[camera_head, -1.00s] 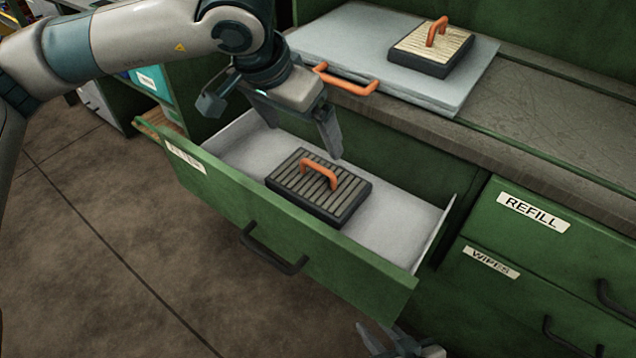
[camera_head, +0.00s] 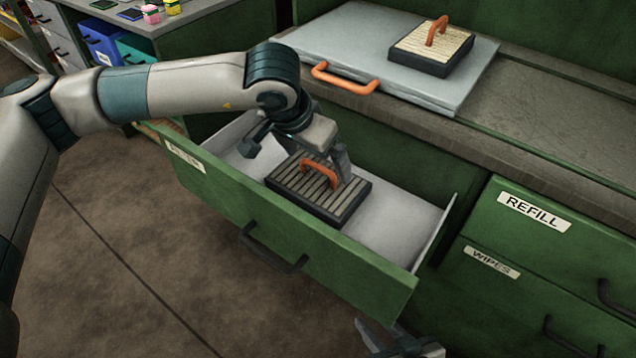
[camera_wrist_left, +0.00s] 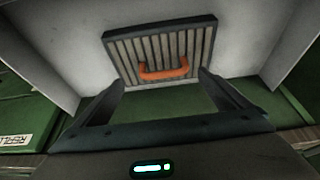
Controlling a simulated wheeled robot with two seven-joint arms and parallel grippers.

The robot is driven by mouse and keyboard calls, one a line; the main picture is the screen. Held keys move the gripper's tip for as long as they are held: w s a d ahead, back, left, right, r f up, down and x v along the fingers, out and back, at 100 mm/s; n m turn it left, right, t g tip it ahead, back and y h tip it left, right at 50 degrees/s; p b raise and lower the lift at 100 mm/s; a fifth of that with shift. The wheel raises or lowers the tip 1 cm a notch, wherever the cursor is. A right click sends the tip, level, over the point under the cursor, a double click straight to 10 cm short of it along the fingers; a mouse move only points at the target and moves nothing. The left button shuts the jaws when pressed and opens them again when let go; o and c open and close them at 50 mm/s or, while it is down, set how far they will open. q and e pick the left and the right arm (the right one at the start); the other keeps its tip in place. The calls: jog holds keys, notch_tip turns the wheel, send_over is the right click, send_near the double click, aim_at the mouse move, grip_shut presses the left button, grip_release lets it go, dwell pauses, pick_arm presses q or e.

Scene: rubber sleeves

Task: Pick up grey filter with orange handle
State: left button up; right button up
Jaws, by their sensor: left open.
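The grey filter with the orange handle (camera_head: 345,201) lies flat in the open green drawer (camera_head: 235,215). Its dark frame and ribbed grey top also show in the left wrist view (camera_wrist_left: 125,50). My left gripper (camera_head: 326,172) is open and low over the filter's handle side. In the left wrist view its two fingers (camera_wrist_left: 163,82) stand apart on either side of the orange handle (camera_wrist_left: 164,72), with nothing held. In the head view one finger is mostly hidden. My right gripper (camera_head: 392,343) shows only partly at the bottom edge; its opening is unclear.
A second filter, with a beige top and orange handle (camera_head: 432,48), rests on a grey lid (camera_head: 385,70) on the counter. That lid has its own orange handle (camera_head: 343,77) near the drawer. Closed drawers labelled REFILL (camera_head: 534,211) and WIPES (camera_head: 491,263) are at the right.

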aim_at(317, 165)
pick_arm(q)
jog(key=shift+f, duration=0.1)
jog(key=shift+a+x, duration=0.2)
jog(key=shift+x, duration=1.05)
jog(key=shift+a+x, duration=0.15)
jog(key=shift+x, duration=1.15)
jog(key=shift+w, duration=0.2)
jog(key=c, duration=1.6)
jog(key=shift+c, duration=0.2)
jog(key=shift+r, duration=0.7)
jog(key=r, duration=0.1)
jog(key=d+r, duration=0.1)
jog(key=r, duration=0.1)
jog(key=shift+s+r, duration=0.1)
jog(key=shift+r, duration=0.1)
jog(key=s+d+r, duration=0.1)
jog(key=d+r, duration=0.5)
jog(key=d, duration=0.4)
jog(key=shift+s+d, duration=0.25)
